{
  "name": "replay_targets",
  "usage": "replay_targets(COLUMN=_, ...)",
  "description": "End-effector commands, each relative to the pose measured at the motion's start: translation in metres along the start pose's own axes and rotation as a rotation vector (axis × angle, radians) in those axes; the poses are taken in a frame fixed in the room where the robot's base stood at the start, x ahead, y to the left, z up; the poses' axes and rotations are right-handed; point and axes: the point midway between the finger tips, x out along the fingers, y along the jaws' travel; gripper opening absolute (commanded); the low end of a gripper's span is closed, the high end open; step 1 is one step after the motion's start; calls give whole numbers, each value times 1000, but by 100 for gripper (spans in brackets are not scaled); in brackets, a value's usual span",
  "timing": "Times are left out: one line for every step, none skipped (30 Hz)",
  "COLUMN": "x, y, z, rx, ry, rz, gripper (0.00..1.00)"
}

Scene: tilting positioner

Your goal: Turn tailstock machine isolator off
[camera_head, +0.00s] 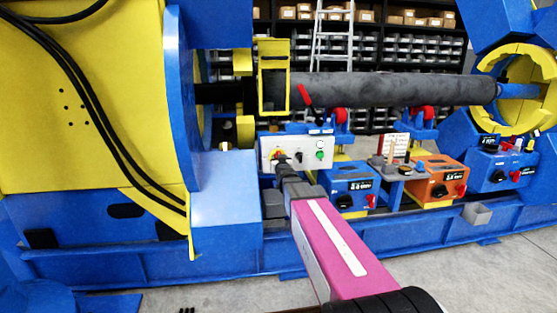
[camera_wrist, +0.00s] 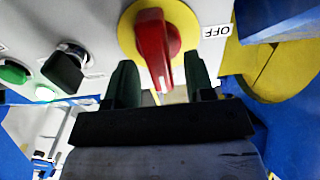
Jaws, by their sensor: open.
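The machine isolator is a red rotary handle on a yellow disc (camera_wrist: 153,50) at the top middle of the wrist view. An upside-down OFF label (camera_wrist: 216,31) is to its right. In the head view, the isolator (camera_head: 278,154) is on the left part of a white control panel (camera_head: 309,142), partly hidden by my gripper. My gripper (camera_wrist: 161,80) is open, its dark fingers to the left and right of the handle's lower end. I cannot tell whether either finger touches it. In the head view, my gripper (camera_head: 282,163) is right at the panel.
The panel also carries a black selector switch (camera_head: 300,155) and a green button (camera_head: 320,154). A blue box (camera_head: 349,187) and an orange box (camera_head: 437,179) with switches stand to the right. A grey cylinder (camera_head: 390,89) lies above the panel, with a yellow frame (camera_head: 274,59) around its left end.

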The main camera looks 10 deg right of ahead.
Motion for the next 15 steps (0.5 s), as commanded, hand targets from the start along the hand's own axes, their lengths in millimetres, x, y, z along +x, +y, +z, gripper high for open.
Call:
replay_targets(x=11, y=0, z=0, rx=0, ry=0, rz=0, gripper=49)
replay_targets(x=14, y=0, z=1, rx=0, ry=0, rz=0, gripper=49)
replay_targets(x=17, y=0, z=0, rx=0, ry=0, rz=0, gripper=49)
replay_targets(x=19, y=0, z=0, rx=0, ry=0, rz=0, gripper=49)
replay_targets(x=20, y=0, z=0, rx=0, ry=0, rz=0, gripper=49)
replay_targets(x=21, y=0, z=0, rx=0, ry=-1, rz=0, gripper=49)
replay_targets(x=22, y=0, z=0, rx=0, ry=-1, rz=0, gripper=49)
replay_targets(x=22, y=0, z=0, rx=0, ry=-1, rz=0, gripper=49)
replay_targets(x=22, y=0, z=0, rx=0, ry=-1, rz=0, gripper=49)
replay_targets(x=21, y=0, z=0, rx=0, ry=-1, rz=0, gripper=49)
replay_targets(x=21, y=0, z=0, rx=0, ry=-1, rz=0, gripper=49)
replay_targets(x=21, y=0, z=0, rx=0, ry=-1, rz=0, gripper=49)
replay_targets(x=21, y=0, z=0, rx=0, ry=-1, rz=0, gripper=49)
replay_targets(x=21, y=0, z=0, rx=0, ry=-1, rz=0, gripper=46)
replay_targets(x=21, y=0, z=0, rx=0, ry=-1, rz=0, gripper=33)
